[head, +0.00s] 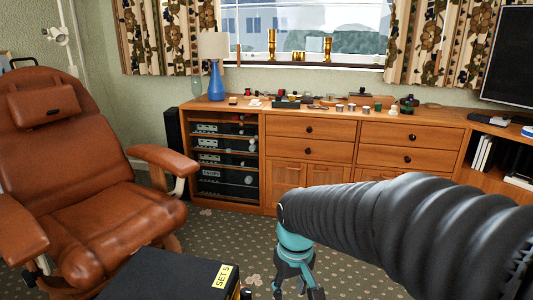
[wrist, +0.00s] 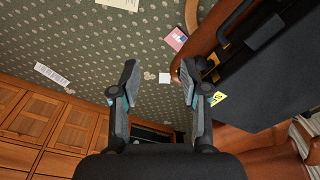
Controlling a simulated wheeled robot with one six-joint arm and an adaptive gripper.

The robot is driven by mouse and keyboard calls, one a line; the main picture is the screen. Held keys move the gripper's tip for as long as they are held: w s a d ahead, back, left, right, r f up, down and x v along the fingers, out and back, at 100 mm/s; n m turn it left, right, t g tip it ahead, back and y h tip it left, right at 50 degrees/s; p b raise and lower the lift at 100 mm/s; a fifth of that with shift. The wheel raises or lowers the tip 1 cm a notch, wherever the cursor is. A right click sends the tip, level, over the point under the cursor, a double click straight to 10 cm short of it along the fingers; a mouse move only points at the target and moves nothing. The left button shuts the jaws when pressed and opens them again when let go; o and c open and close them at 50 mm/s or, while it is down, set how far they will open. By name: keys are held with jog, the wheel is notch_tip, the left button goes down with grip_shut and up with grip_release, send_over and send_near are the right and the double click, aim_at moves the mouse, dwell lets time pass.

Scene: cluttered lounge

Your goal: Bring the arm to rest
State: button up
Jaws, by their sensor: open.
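My gripper (head: 296,291) hangs at the end of my black ribbed arm, pointing down over the patterned carpet in the head view. Its body is teal, and its lower end runs close to the bottom of the picture. In the wrist view my gripper (wrist: 159,70) has its two grey fingers spread wide apart. Only carpet and small flat pieces on the floor show between and beyond the fingers, so it holds nothing.
A black box (head: 160,278) labelled SET 5 stands left of my gripper, beside a brown leather armchair (head: 90,200). A wooden sideboard (head: 310,128) with a cluttered top runs along the back wall. A white card (wrist: 165,78) lies on the carpet. Carpet before the sideboard is mostly clear.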

jog(key=s+d+r+m+t, duration=0.4)
jog(key=s+d+r, duration=0.3)
jog(key=s+d, duration=0.3)
jog(key=s, duration=0.3)
jog(key=shift+d+r+t, duration=0.3)
jog(key=shift+a, duration=0.15)
dwell(0.6)
